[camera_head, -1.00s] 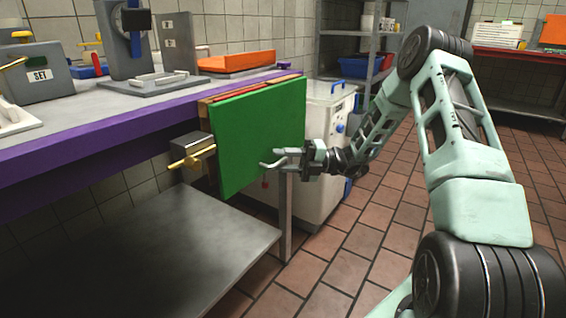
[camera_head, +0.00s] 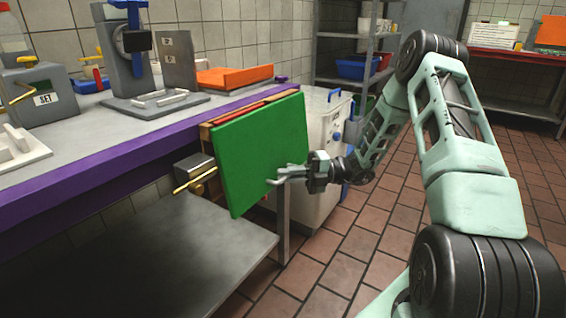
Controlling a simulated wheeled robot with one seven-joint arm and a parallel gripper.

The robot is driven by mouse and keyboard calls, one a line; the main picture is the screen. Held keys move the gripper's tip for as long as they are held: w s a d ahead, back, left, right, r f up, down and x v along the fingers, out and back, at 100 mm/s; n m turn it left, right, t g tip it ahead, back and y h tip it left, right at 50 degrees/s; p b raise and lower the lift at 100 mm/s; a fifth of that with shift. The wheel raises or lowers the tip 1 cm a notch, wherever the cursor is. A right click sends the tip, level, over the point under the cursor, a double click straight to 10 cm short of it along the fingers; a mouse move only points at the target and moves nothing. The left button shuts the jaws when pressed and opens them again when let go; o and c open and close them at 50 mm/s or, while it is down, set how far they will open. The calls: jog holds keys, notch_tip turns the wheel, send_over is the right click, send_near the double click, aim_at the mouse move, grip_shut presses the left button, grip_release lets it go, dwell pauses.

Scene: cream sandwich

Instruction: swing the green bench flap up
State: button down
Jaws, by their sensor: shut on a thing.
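The green bench flap (camera_head: 255,150) hangs at the end of the bench, tilted outward, its lower edge away from the bench and its upper edge near the bench top. My gripper (camera_head: 284,174) is at the flap's right side, in its lower half, and is shut on the flap. The fingers partly cover the flap's surface there. A box with a brass-coloured handle (camera_head: 196,178) sits under the bench edge, left of the flap.
The purple-edged bench (camera_head: 105,157) carries a SET box (camera_head: 40,97), a grey stand (camera_head: 130,75) and an orange block (camera_head: 235,77). A lower shelf (camera_head: 185,245) lies below. A white bin (camera_head: 322,130) stands behind the flap.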

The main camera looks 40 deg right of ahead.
jog(key=s+d+r+m+g+h+p, duration=0.25)
jog(key=s+r+p, duration=0.35)
jog(key=p, duration=1)
jog(key=s+d+r+m+g+h+p, duration=0.25)
jog(key=s+r+m+p, duration=0.2)
jog(key=r+p, duration=0.8)
jog(key=shift+n, duration=0.4)
jog(key=r+p, duration=0.1)
jog(key=p, duration=0.2)
jog(key=r+p, duration=0.2)
jog(key=p, duration=0.2)
jog(key=a+r+p, duration=0.1)
jog(key=r+p, duration=0.1)
jog(key=p, duration=0.2)
jog(key=shift+w+a+r, duration=0.1)
jog(key=shift+w+r, duration=0.1)
jog(key=shift+w, duration=0.2)
jog(key=c, duration=1.5)
grip_release()
jog(key=shift+h, duration=0.3)
jog(key=shift+f, duration=0.1)
